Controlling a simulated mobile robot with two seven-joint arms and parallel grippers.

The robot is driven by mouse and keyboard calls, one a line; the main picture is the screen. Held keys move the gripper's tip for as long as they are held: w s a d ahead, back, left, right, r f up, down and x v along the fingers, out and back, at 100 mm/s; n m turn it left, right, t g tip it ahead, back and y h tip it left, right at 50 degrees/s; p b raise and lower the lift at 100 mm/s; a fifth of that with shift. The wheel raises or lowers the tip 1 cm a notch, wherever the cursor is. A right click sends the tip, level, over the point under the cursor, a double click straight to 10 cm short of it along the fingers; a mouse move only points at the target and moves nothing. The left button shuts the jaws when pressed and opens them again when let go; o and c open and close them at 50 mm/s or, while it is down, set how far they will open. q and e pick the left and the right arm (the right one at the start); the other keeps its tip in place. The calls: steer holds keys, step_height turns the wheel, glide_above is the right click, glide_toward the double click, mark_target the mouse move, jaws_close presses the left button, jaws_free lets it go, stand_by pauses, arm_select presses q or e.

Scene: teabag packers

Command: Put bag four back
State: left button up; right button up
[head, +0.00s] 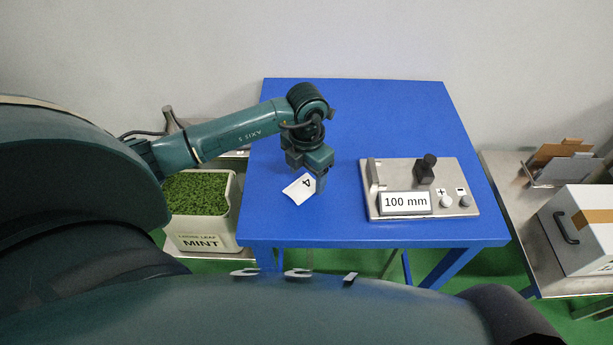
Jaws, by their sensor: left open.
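A small white bag marked 4 (299,190) lies on the blue table (345,120), left of its middle. It appears slightly tilted in the picture. My left gripper (320,184) is open and points down right beside the bag's right edge, covering a little of it. I cannot tell whether a finger touches the bag. My right gripper is not in view.
A metal device (400,170) with a "100 mm" display and a black knob stands right of the gripper. A bin of green leaf labelled MINT (198,230) is at the left. A white case (580,240) and cardboard pieces (560,155) sit on the right-hand bench. The table's back is clear.

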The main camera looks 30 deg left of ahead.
arm_select(q)
step_height(320, 180, up, 10)
steer(key=shift+r+b, duration=0.25)
steer(key=shift+b, duration=0.2)
steer(key=shift+s, duration=0.1)
